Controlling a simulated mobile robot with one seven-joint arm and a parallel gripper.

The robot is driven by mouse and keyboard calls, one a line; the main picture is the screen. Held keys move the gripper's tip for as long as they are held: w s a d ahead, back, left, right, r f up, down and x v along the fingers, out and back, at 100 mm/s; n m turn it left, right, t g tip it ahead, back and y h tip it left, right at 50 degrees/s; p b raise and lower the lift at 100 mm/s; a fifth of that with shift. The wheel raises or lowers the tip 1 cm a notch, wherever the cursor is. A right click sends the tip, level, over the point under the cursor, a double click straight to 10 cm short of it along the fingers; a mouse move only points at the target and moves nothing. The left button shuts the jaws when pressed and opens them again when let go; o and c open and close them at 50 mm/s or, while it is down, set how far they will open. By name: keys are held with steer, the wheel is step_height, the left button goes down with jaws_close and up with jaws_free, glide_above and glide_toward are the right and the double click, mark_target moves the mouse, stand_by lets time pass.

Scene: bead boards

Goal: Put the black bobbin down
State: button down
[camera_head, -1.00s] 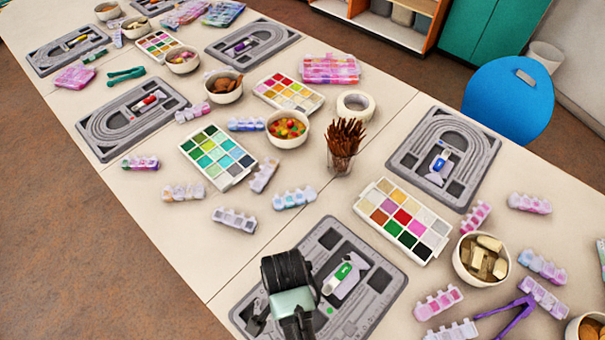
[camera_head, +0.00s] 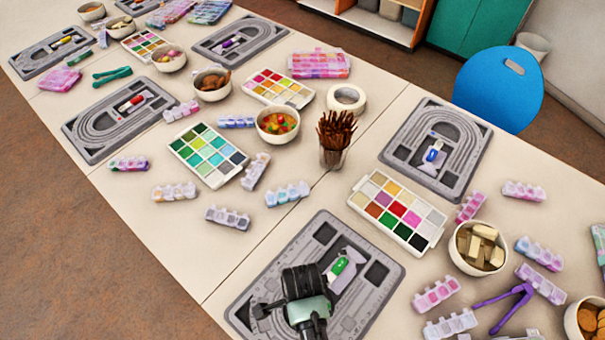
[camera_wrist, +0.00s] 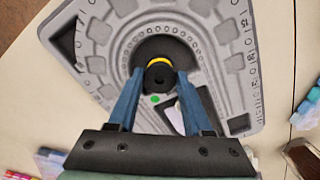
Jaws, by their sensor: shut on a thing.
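The black bobbin (camera_wrist: 159,78), with a yellow ring, sits between the blue fingers of my gripper (camera_wrist: 160,74) in the wrist view. My gripper is shut on it. The bobbin is over the curved end of a grey bead board (camera_wrist: 205,22). I cannot tell whether it touches the board. In the head view my wrist covers the bobbin and part of the same board (camera_head: 345,234) at the front of the table. A white tube with a green label (camera_head: 340,267) lies in the board's middle.
A paint-coloured bead box (camera_head: 352,203) lies just behind the board. A glass of brown sticks (camera_head: 333,157) stands farther back. A bowl of pale blocks (camera_head: 461,259) and purple tweezers (camera_head: 505,296) are to the right. Bare table lies left of the board.

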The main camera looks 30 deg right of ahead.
steer(key=shift+f, duration=0.65)
steer(key=shift+f, duration=0.2)
steer(key=shift+c, duration=1.6)
jaws_free()
steer(key=shift+r, duration=0.15)
step_height(320, 180, up, 12)
steer(key=shift+p, duration=0.4)
steer(key=shift+w+r, duration=0.1)
